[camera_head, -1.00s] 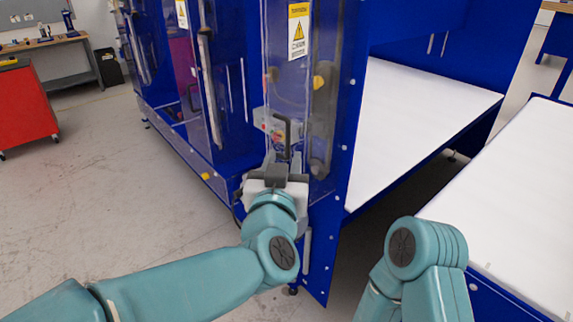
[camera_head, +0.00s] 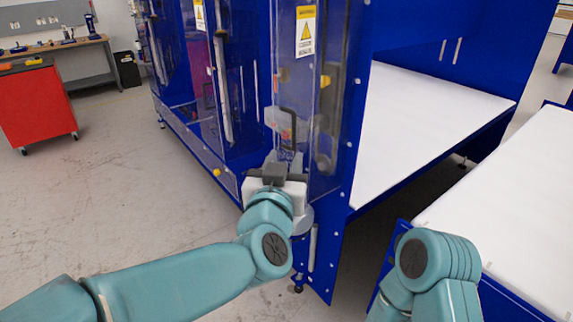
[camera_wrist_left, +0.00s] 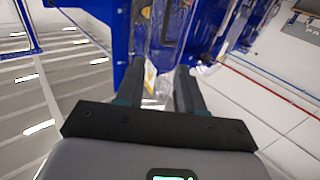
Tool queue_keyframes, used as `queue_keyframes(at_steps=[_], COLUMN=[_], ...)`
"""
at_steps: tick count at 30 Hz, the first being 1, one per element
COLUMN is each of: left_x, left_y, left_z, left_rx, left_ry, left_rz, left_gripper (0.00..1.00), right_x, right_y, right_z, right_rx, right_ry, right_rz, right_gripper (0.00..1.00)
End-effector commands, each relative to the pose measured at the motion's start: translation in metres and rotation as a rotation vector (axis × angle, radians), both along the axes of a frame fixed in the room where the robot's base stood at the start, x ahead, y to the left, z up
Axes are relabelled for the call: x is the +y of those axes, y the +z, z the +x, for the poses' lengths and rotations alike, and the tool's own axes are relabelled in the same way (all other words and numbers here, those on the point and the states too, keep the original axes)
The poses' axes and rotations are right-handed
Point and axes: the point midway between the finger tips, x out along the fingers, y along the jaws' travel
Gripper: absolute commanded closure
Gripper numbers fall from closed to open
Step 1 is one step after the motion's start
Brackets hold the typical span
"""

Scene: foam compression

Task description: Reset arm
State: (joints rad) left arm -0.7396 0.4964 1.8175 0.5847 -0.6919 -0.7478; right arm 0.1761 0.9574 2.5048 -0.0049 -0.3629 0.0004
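My left arm (camera_head: 180,283) reaches in from the lower left in the head view. Its gripper (camera_head: 284,160) is in front of the clear door panel of a blue machine (camera_head: 340,215), just below a dark door handle (camera_head: 289,122). I cannot tell whether it touches the panel. In the left wrist view the two dark fingers (camera_wrist_left: 157,78) are apart, with nothing visible held between them. My right arm (camera_head: 435,270) is folded at the lower right, and its gripper is out of view.
A white table surface (camera_head: 425,125) extends inside the machine on the right. Another white-topped table (camera_head: 515,220) stands at the far right, near my right arm. A red cart (camera_head: 37,105) and a workbench (camera_head: 85,50) stand at the back left. The floor at left is clear.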

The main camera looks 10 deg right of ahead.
Motion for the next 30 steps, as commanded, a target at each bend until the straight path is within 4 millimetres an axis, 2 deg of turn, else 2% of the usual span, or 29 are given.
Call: queue_keyframes(at_steps=[10,12,14,17,18,20,22,26,27,29,30], left_x=[0.003,0.015,0.034,0.078,0.097,0.126,0.156,0.206,0.22,0.238,0.248], left_y=[-0.001,-0.008,-0.023,-0.072,-0.099,-0.142,-0.194,-0.29,-0.319,-0.361,-0.388], left_z=[0.004,0.014,0.029,0.06,0.069,0.077,0.077,0.057,0.045,0.022,0.003], left_rx=[0.003,0.014,0.04,0.118,0.161,0.229,0.315,0.503,0.567,0.67,0.744], left_ry=[0.005,0.031,0.069,0.154,0.186,0.223,0.251,0.275,0.276,0.274,0.271], left_rz=[0.001,0.002,0.011,0.043,0.065,0.105,0.153,0.209,0.218,0.221,0.217], left_gripper=[0.63,0.63,0.63,0.63,0.63,0.63,0.63,0.63,0.63,0.63,0.63], right_x=[0.0,0.0,0.0,0.0,0.0,0.0,0.0,0.0,0.0,0.0,0.0], right_y=[0.0,0.0,0.0,0.0,0.0,0.0,0.0,0.0,0.0,0.0,0.0], right_z=[0.0,0.0,0.0,0.0,0.0,0.0,0.0,0.0,0.0,0.0,0.0], right_rx=[0.0,0.0,0.0,0.0,0.0,0.0,0.0,0.0,0.0,0.0,0.0], right_ry=[0.0,0.0,0.0,0.0,0.0,0.0,0.0,0.0,0.0,0.0,0.0], right_rz=[0.0,0.0,0.0,0.0,0.0,0.0,0.0,0.0,0.0,0.0,0.0], right_gripper=[1.0,1.0,1.0,1.0,1.0,1.0,1.0,1.0,1.0,1.0,1.0])
